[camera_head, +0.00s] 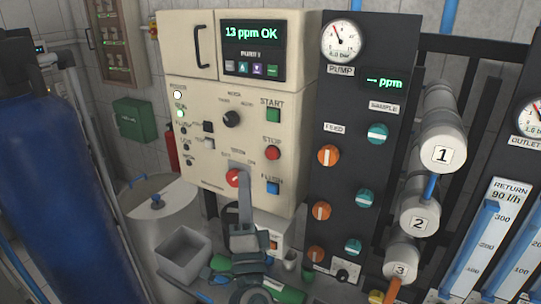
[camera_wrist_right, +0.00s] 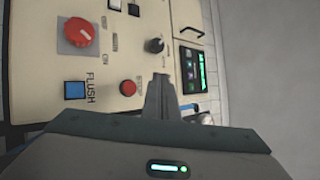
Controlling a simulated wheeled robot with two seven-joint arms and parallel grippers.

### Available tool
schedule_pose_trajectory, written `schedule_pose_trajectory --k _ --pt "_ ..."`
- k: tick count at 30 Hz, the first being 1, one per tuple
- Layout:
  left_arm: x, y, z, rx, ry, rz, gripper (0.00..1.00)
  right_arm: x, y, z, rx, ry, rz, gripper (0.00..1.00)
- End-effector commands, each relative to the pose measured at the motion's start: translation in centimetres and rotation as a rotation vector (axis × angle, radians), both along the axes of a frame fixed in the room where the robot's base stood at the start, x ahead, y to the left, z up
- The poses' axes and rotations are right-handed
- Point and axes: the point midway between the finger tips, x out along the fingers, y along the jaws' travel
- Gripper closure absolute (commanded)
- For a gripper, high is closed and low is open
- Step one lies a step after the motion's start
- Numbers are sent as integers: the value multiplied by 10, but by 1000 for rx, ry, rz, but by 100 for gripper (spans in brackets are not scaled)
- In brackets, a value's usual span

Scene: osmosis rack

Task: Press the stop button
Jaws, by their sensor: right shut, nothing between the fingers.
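The stop button (camera_head: 272,153) is a round red button under the label STOP on the cream control panel (camera_head: 215,150), between the green START button (camera_head: 273,115) and the blue FLUSH button (camera_head: 272,188). It also shows in the right wrist view (camera_wrist_right: 127,87), left of my right gripper's fingertips (camera_wrist_right: 161,77). In the head view my right gripper (camera_head: 239,167) rises from below in front of the panel, left of and slightly below the stop button. Its fingers are shut and empty. The gap to the panel is hard to judge. My left gripper is out of view.
A red rotary switch (camera_head: 233,178) sits left of the FLUSH button, close to my gripper in the picture. A black knob (camera_head: 231,119) is above it. The display (camera_head: 252,48) reads "13 ppm OK". A dark valve panel (camera_head: 340,180) stands to the right.

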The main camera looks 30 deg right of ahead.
Motion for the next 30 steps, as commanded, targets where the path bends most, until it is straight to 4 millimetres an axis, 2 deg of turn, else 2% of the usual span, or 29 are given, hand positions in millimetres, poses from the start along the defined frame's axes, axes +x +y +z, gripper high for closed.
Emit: schedule_pose_trajectory --k 8,21,23,30 --pt "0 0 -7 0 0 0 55 7 -12 -1 -2 -1 -1 100" --pt "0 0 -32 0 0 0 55 31 -54 -2 -3 -3 -2 100" --pt "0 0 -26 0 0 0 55 35 -59 1 -3 -1 -1 100" --pt "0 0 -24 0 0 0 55 43 -73 1 -1 -1 0 100"
